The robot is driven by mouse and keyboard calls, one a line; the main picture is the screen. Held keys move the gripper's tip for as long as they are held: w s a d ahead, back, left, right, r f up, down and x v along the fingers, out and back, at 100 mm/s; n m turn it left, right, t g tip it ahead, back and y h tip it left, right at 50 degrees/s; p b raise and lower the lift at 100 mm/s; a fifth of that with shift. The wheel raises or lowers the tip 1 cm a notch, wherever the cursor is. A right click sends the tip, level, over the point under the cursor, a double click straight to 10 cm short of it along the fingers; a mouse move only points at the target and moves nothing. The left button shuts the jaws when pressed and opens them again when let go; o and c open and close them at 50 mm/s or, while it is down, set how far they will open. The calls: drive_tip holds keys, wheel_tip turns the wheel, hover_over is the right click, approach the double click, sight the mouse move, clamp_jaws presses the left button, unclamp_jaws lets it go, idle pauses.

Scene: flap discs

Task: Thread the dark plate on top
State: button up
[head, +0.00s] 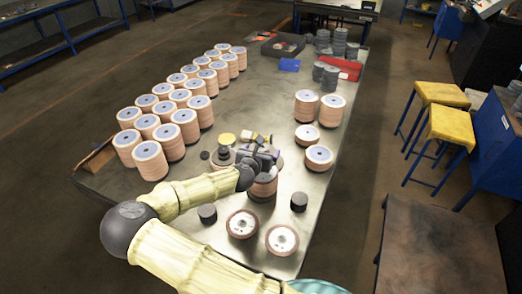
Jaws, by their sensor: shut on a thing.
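My gripper (262,164) is over the near middle of the table, directly above a stack of orange-tan flap discs (264,189). It is shut on a dark piece that looks like the dark plate, but the jaws and arm hide most of it. The stack's top is partly covered by the gripper, so I cannot tell whether the piece touches it or sits around a post. Two single discs with pale centres, one left (242,224) and one right (282,240), lie flat near the table's front edge.
Dark short cylinders stand left (207,213) and right (299,201) of the stack. Rows of disc stacks (180,97) fill the table's left side; more stacks (319,157) stand at right. The table's middle (262,95) is clear.

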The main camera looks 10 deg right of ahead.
drive_tip(key=shift+f+b, duration=0.85)
drive_tip(key=shift+f, duration=0.55)
drive_tip(key=shift+a, duration=0.1)
drive_tip(key=shift+s, duration=0.2)
drive_tip(key=shift+f, duration=0.1)
drive_tip(key=shift+w+f, duration=0.15)
drive_tip(key=shift+f, duration=0.1)
drive_tip(key=shift+f+b, duration=0.9)
drive_tip(key=shift+f, duration=0.3)
